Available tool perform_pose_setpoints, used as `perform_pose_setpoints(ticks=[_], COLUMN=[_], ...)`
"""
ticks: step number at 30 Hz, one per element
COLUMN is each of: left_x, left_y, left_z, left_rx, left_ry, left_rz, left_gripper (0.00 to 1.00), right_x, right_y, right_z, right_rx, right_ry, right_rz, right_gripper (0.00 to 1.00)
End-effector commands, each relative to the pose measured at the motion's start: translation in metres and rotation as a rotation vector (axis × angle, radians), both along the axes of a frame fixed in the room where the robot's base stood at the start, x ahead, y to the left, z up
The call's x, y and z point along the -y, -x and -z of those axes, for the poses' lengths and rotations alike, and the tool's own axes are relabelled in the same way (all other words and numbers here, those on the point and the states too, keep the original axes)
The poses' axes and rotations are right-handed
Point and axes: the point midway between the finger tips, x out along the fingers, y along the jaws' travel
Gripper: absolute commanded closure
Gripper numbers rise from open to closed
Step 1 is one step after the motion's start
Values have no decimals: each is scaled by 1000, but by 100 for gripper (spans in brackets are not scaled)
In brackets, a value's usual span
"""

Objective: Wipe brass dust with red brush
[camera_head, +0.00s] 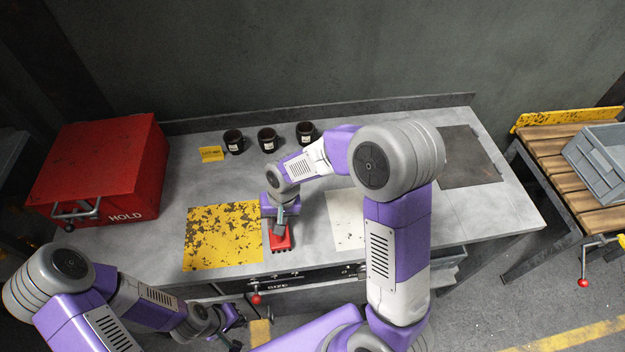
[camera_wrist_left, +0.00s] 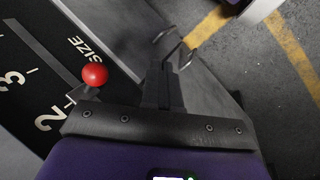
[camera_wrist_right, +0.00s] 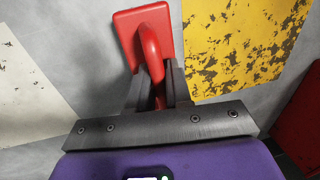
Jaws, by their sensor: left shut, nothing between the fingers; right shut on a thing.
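A red brush (camera_head: 280,238) with dark bristles is on the grey workbench, between the yellow sheet and the white sheet. My right gripper (camera_head: 281,218) is shut on its handle from above; the red head and handle (camera_wrist_right: 150,40) also show in the right wrist view. The yellow sheet (camera_head: 222,236) is covered with dark blotches. I cannot tell which marks are loose brass dust. My left gripper (camera_wrist_left: 165,85) is shut and empty, low in front of the bench.
A red HOLD box (camera_head: 100,165) stands at the bench's left. Three dark mugs (camera_head: 268,140) and a small yellow sign (camera_head: 211,154) stand at the back. A dark mat (camera_head: 467,157) lies at the right. A red-knobbed lever (camera_wrist_left: 95,74) and size scale are on the bench front.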

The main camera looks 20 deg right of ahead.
Motion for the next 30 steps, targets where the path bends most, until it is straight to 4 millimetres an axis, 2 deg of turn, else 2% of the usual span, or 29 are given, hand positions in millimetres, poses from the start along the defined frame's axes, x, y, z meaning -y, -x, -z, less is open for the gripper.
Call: perform_pose_setpoints(ticks=[3, 5, 7, 21, 30], left_x=[0, 0, 0, 0, 0], left_y=[0, 0, 0, 0, 0], left_z=[0, -7, -13, -47, -59], left_rx=[0, 0, 0, 0, 0], left_ry=[0, 0, 0, 0, 0], left_rz=[0, 0, 0, 0, 0], left_gripper=[100, 100, 100, 100, 100], right_x=[-10, -9, -9, -10, -11], right_y=[0, 0, -1, 0, -1], right_z=[0, -6, -25, -67, -82], right_rx=[0, -1, 6, 1, 2], right_ry=[0, 1, -2, -1, -1], right_rz=[1, 4, 4, -1, -2], right_gripper=[100, 100, 100, 100, 100])
